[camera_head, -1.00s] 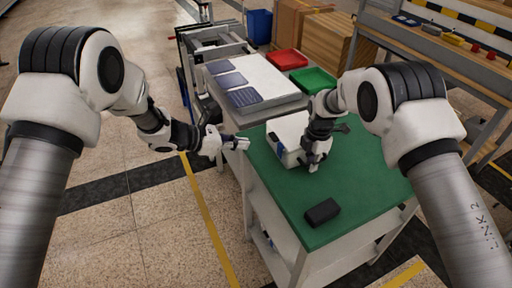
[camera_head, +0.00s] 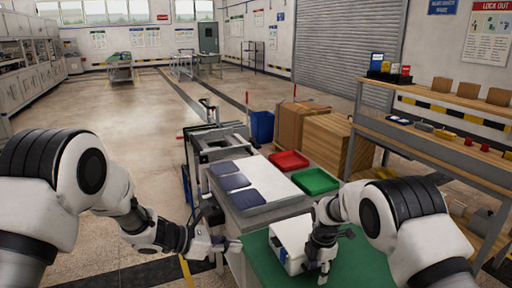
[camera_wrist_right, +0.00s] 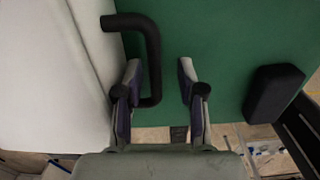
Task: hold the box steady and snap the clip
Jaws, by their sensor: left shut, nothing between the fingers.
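A white box (camera_head: 288,237) stands on the green table top (camera_head: 352,262). In the right wrist view the white box (camera_wrist_right: 45,75) fills the left side, with a black bent bar (camera_wrist_right: 152,50), perhaps the clip, reaching out from its edge. My right gripper (camera_head: 322,270) is at the box's right side. In its wrist view the right gripper (camera_wrist_right: 160,75) is open, with the left finger over or beside the bar; contact cannot be told. My left gripper (camera_head: 235,245) is shut and empty, left of the box and apart from it.
A black block (camera_wrist_right: 273,93) lies on the green top to the right in the wrist view. Behind the box is a bench (camera_head: 285,193) with dark panels, a red tray (camera_head: 289,160) and a green tray (camera_head: 315,181). A shelf workbench (camera_head: 440,150) stands at the right.

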